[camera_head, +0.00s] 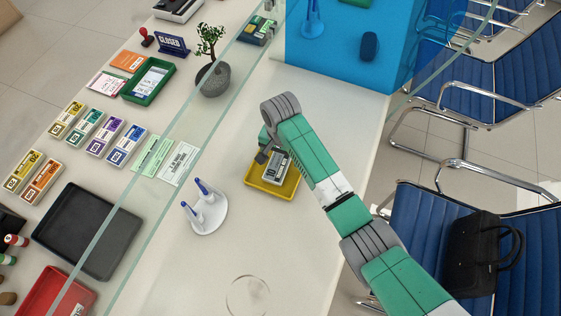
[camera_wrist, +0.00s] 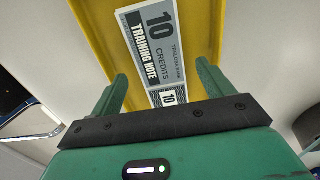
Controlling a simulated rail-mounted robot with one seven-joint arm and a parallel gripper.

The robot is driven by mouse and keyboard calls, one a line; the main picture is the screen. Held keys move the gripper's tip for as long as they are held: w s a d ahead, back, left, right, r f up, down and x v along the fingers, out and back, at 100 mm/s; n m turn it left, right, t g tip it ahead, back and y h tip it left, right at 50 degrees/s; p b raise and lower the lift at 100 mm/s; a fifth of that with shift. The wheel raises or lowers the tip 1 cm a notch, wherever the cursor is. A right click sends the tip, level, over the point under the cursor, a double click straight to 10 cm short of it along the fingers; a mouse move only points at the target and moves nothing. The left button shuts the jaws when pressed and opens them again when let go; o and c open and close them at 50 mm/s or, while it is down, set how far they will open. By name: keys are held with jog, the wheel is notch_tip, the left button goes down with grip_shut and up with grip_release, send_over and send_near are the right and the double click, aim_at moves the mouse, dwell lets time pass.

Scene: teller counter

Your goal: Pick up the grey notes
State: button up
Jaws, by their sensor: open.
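The grey notes (camera_head: 276,165) lie in a yellow tray (camera_head: 289,187) on the counter, on the customer side of the glass. In the wrist view the grey notes (camera_wrist: 160,50) show the words "10 CREDITS TRAINING NOTE", and the yellow tray (camera_wrist: 95,35) lies around them. My gripper (camera_head: 263,156) is over the tray's upper left part in the head view. In the wrist view its two green fingers (camera_wrist: 162,82) are apart, with the near end of the notes between them in the picture. I cannot tell whether the fingers touch the notes.
A glass screen (camera_head: 205,135) runs along the counter left of the tray. A white pen stand (camera_head: 207,214) is left of and below the tray. A blue panel (camera_head: 340,55) stands behind. Banded note stacks (camera_head: 125,145) lie beyond the glass. Bare counter surrounds the tray.

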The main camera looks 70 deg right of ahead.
jog(key=shift+f, duration=0.85)
jog(key=c, duration=1.1)
jog(key=shift+r, duration=0.1)
jog(key=r, duration=0.1)
jog(key=r+p, duration=0.2)
jog(key=r, duration=0.1)
jog(key=shift+s+a, duration=0.25)
jog(key=shift+s, duration=0.15)
jog(key=s+a+p, duration=0.1)
jog(key=s+a, duration=0.2)
jog(key=s, duration=0.1)
jog(key=s+a+p, duration=0.1)
jog(key=s+a, duration=0.1)
jog(key=s, duration=0.2)
jog(key=s+a+r+p, duration=0.1)
jog(key=s+a, duration=0.2)
jog(key=s, duration=0.1)
jog(key=shift+s+a, duration=0.1)
jog(key=shift+a, duration=0.2)
